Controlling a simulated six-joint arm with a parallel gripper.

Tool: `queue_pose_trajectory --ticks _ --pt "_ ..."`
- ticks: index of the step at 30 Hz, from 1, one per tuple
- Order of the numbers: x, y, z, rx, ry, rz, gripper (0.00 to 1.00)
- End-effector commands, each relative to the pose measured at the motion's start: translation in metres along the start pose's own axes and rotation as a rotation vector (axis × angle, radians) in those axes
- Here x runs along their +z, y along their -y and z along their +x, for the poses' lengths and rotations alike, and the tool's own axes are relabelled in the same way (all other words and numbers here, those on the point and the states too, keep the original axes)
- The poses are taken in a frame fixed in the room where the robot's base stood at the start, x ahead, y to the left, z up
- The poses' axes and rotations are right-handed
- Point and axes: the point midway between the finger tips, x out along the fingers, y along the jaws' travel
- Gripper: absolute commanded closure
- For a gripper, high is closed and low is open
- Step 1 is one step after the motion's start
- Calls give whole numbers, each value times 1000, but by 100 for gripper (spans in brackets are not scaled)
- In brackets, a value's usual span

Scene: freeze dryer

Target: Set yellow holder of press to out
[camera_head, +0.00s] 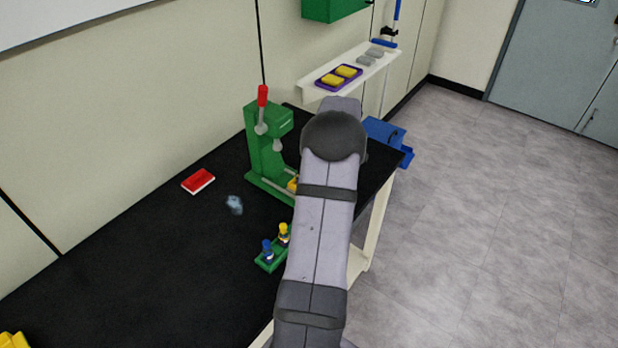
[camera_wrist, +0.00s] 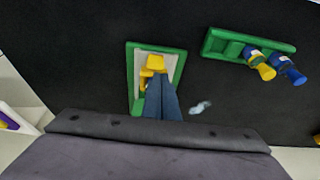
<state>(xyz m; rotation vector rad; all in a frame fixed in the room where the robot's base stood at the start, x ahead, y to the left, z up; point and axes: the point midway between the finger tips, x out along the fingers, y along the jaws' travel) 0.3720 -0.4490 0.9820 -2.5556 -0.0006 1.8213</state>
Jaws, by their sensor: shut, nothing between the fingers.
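The green press (camera_head: 262,150) with a red-tipped lever stands near the back of the black table. Its yellow holder (camera_head: 292,185) shows only partly beside my arm in the head view. In the wrist view the yellow holder (camera_wrist: 155,62) lies within the green-rimmed, pale press base (camera_wrist: 133,75). My gripper (camera_wrist: 162,78) is shut and empty, its dark fingers overlapping the press base, with the tips appearing just by the holder. I cannot tell whether they touch it. My arm hides the gripper in the head view.
A green rack (camera_head: 266,264) with a blue and a yellow-capped vial stands in front of the press. A red box (camera_head: 198,181) and a small clear item (camera_head: 235,204) lie to the left. A white shelf (camera_head: 312,94) and a blue box (camera_head: 384,132) are behind.

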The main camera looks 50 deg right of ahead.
Motion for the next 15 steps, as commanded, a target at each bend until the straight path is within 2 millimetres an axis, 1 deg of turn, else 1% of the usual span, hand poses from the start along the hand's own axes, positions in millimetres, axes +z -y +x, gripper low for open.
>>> queue_pose_trajectory --ticks 1,6,10,15 --pt "-3 0 -14 2 -2 0 100" --pt "-6 0 -39 5 -5 -2 100" --pt "-7 0 -53 4 -6 -3 100" --pt "-7 0 -60 5 -6 -3 100"
